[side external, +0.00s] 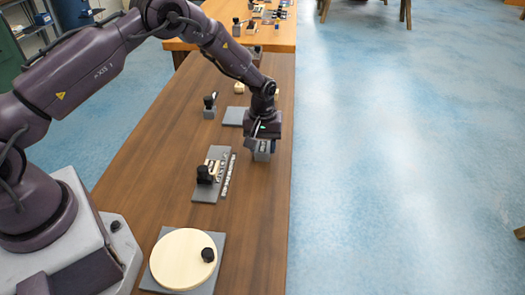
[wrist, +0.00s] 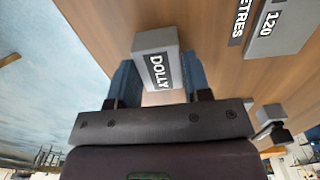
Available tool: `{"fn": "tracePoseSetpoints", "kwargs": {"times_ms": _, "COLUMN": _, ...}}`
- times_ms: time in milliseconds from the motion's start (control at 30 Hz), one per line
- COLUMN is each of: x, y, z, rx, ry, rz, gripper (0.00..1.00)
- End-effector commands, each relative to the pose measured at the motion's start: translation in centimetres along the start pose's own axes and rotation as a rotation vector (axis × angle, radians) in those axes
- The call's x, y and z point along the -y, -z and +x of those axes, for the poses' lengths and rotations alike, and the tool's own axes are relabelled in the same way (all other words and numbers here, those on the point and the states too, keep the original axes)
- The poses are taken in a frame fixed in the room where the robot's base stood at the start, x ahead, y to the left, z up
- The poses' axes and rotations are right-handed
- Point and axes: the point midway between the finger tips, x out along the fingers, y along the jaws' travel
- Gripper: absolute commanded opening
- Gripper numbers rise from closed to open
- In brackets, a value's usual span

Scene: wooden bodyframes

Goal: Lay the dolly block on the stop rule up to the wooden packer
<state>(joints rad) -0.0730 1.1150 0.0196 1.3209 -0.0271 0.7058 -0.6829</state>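My gripper (side external: 264,139) is shut on the dolly block (side external: 262,152), a grey block with a dark label. In the wrist view the block (wrist: 153,41) sits between my blue fingers (wrist: 157,88), its white DOLLY lettering showing. I cannot tell whether its underside touches the table. To the left, in the side view, lies a grey plate (side external: 204,195), probably the stop rule, with small labelled pieces and a black-knobbed block on it. A cream piece (side external: 212,165) on it may be the wooden packer; it is too small to be sure.
A dark strip with white lettering (side external: 229,177) lies along the plate's right side. A grey plate (side external: 233,117) and black-knobbed block (side external: 209,111) are behind. A round cream disc (side external: 182,258) sits on a front plate. The table's right edge is close to my gripper.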

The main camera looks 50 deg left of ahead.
Motion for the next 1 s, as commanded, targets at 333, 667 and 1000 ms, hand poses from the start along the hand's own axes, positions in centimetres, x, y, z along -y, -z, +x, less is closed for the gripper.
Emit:
{"fn": "tracePoseSetpoints", "kwargs": {"times_ms": 333, "x": -0.1, "y": 0.1, "z": -0.6, "rx": -0.003, "ry": -0.003, "rz": 0.000, "gripper": 0.14}}
{"fn": "tracePoseSetpoints", "kwargs": {"times_ms": 667, "x": -0.1, "y": 0.1, "z": -2.5, "rx": -0.003, "ry": -0.002, "rz": 0.000, "gripper": 0.14}}
{"fn": "tracePoseSetpoints", "kwargs": {"times_ms": 1000, "x": -0.1, "y": 0.1, "z": -4.4, "rx": -0.003, "ry": -0.002, "rz": 0.000, "gripper": 0.14}}
